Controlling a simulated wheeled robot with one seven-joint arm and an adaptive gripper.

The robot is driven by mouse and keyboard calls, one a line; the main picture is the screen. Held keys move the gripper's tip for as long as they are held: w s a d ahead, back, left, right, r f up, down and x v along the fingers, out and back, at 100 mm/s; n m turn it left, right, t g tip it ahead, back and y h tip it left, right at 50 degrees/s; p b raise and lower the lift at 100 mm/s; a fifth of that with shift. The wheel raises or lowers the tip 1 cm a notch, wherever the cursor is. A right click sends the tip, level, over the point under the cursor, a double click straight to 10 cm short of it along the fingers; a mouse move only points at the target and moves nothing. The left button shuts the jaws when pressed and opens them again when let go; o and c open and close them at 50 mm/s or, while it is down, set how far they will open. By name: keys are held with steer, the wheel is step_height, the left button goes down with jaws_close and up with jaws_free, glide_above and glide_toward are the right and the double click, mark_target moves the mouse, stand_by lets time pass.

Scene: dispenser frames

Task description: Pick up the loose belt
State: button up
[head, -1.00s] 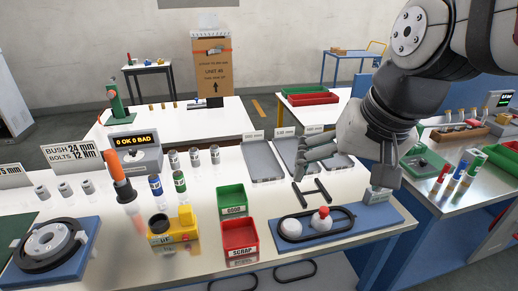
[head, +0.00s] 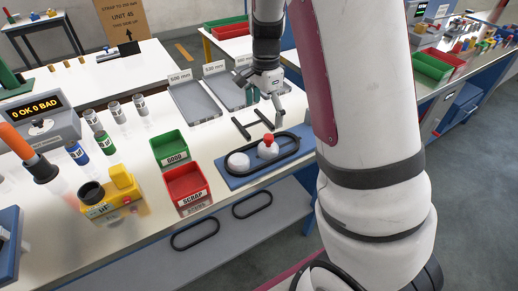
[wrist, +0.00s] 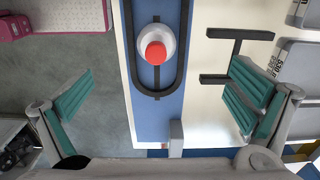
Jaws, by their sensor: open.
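A black belt (head: 298,146) forms a long loop on the blue plate (head: 232,184) at the bench's front right. It lies around a white pulley (head: 238,160) and another with a red knob (head: 268,140). In the wrist view, the belt (wrist: 182,45) shows its rounded end, with the red-knobbed pulley (wrist: 155,50) inside. My gripper (head: 264,98) is open and empty above the bench, just beyond the plate. In the wrist view, its fingers (wrist: 160,97) spread wide on either side of the plate. My arm hides part of the bench to the right.
A black H-shaped piece (head: 255,125) lies behind the plate. Grey trays (head: 195,105) stand at the back. A green bin (head: 168,148) and a red scrap bin (head: 185,187) stand left of the plate. Two black loops (head: 195,233) (head: 252,205) show below the bench's front edge.

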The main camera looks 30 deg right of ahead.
glide_above(264, 148)
steer(key=f, duration=0.8)
steer(key=shift+w+d+f, duration=0.15)
steer(key=shift+w+d, duration=0.05)
steer(key=shift+w, duration=0.1)
steer(key=shift+s+a+f+p, duration=0.1)
steer(key=shift+a+f+p, duration=0.1)
steer(key=shift+f, duration=1.1)
steer(key=shift+s+a+f+p, duration=0.1)
steer(key=shift+f+p, duration=0.1)
steer(key=shift+f, duration=1.1)
steer(key=c, duration=1.1)
